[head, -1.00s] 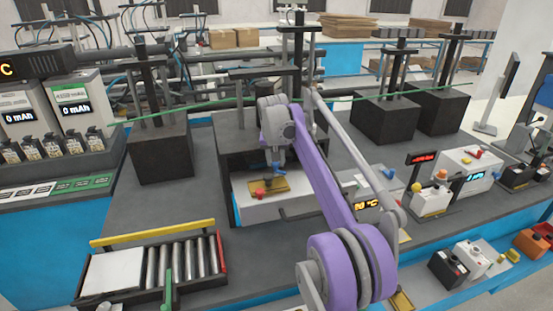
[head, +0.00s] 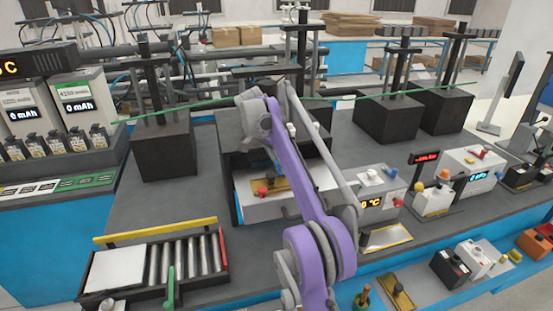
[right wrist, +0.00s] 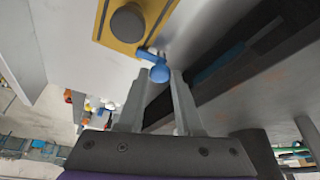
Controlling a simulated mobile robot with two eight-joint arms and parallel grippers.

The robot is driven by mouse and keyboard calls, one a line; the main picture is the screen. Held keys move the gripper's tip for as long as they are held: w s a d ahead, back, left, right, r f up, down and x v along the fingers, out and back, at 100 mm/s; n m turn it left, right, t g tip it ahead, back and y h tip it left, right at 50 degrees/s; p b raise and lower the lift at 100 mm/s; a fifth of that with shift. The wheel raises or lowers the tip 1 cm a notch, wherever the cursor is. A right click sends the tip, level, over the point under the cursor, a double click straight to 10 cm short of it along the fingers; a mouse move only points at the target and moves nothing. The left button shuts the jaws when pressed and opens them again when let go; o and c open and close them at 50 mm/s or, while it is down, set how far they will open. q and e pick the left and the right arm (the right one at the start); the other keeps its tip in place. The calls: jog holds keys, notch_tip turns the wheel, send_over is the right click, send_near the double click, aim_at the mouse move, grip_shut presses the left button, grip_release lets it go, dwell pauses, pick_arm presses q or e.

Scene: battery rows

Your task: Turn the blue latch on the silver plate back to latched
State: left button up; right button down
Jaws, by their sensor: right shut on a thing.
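The blue latch (right wrist: 158,72) has a round end and a short arm, and lies against the edge of a yellow plate (right wrist: 118,45) with a dark round knob (right wrist: 128,22). My right gripper (right wrist: 161,80) has its two fingers around the latch's round end and is shut on it. In the head view the yellow plate (head: 292,184) sits on a pale box under the black press, beside a red button (head: 262,191). There my purple arm hides much of the gripper and latch. I cannot make out a silver plate under the latch. My left gripper is out of view.
The black press block (head: 240,150) stands close behind the plate. A roller tray (head: 180,262) lies at the front left. Grey bench top is clear at the left (head: 150,203).

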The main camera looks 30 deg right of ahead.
jog(key=shift+m, duration=0.4)
jog(key=c, duration=0.6)
grip_release()
